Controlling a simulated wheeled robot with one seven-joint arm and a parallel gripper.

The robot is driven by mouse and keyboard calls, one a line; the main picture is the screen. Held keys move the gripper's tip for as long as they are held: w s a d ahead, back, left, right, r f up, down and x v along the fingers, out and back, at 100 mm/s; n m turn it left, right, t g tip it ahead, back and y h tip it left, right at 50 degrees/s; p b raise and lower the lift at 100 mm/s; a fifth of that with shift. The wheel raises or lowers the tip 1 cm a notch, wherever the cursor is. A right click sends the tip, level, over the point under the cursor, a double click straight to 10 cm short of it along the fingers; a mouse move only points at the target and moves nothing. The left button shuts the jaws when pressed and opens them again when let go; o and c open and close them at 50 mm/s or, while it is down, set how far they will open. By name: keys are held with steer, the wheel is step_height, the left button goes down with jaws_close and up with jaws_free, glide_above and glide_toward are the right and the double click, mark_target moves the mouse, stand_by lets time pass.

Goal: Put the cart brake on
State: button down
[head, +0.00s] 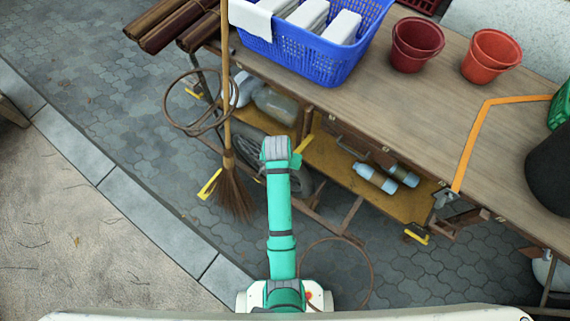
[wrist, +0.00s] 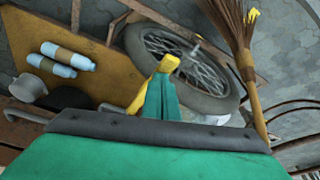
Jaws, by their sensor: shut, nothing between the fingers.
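The cart (head: 400,120) has a wooden top and a lower shelf. A yellow lever (head: 305,143), which looks like the brake, shows beside a spoked wheel (head: 296,181), partly hidden by my arm. In the wrist view the lever (wrist: 170,63) slants up across the near side of the wheel (wrist: 190,75). My gripper (wrist: 161,90) is shut and empty, its green fingers in front of the lever's middle. I cannot tell if they touch it. In the head view the fingertips are mostly hidden beneath my wrist.
A broom (head: 227,120) leans against the cart left of my arm, near a wire hoop (head: 180,110). Bottles (head: 375,178) lie on the lower shelf. A blue basket (head: 315,52) and red pots (head: 417,45) stand on top.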

steer(key=shift+s+x, duration=0.25)
steer(key=shift+x, duration=0.8)
steer(key=shift+s+x, duration=0.25)
steer(key=shift+x, duration=0.85)
steer(key=shift+a+f, duration=0.1)
steer(key=shift+a, duration=0.05)
steer(key=s, duration=0.2)
steer(key=s+a+r, duration=0.1)
steer(key=shift+r, duration=0.1)
steer(key=v, duration=1)
steer(key=shift+r, duration=0.3)
steer(key=shift+s, duration=0.1)
